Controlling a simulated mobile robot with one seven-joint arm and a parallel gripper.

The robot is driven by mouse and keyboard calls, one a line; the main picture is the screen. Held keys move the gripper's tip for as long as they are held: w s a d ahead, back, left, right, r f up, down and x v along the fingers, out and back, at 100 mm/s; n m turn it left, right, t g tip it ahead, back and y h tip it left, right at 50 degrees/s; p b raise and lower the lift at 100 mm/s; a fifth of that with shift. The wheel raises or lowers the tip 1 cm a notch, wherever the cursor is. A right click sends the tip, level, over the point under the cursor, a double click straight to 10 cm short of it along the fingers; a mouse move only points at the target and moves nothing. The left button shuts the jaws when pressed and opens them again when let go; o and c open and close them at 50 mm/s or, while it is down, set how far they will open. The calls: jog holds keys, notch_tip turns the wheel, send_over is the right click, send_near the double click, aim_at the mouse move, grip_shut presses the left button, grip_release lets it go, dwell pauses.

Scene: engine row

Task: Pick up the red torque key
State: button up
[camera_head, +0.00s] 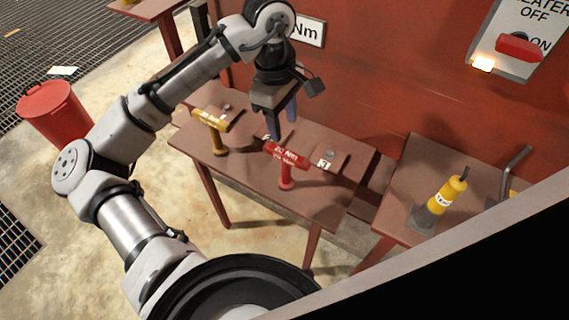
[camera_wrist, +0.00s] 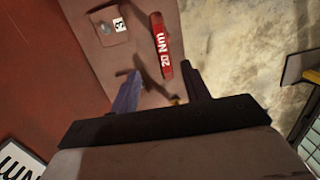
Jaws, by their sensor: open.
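The red torque key (camera_head: 287,158) stands upright on the brown table, with a T-shaped handle marked "20 Nm". In the wrist view its red handle (camera_wrist: 160,46) lies beyond the fingertips, near the table's edge. My gripper (camera_head: 282,128) is open and empty, pointing down above the table, close behind and above the red key's handle in the head view. In the wrist view the two fingers (camera_wrist: 162,78) are spread apart, with nothing held between them.
A yellow torque key (camera_head: 212,122) stands to the left on the same brown table (camera_head: 245,168). A small plate marked 3 (camera_head: 325,162) lies right of the red key. A side table holds a yellow tool (camera_head: 449,190). A red wall (camera_head: 400,70) rises behind; a red bin (camera_head: 53,112) stands left.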

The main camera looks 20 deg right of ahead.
jog(key=f, duration=0.6)
jog(key=shift+s+d+f, duration=0.1)
jog(key=shift+s+d, duration=0.15)
jog(key=shift+s, duration=0.05)
jog(key=shift+s+a+f+p, duration=0.1)
jog(key=shift+s+f+p, duration=0.05)
jog(key=shift+f, duration=1.2)
jog(key=shift+s+f+p, duration=0.15)
jog(key=shift+f, duration=1.15)
grip_shut()
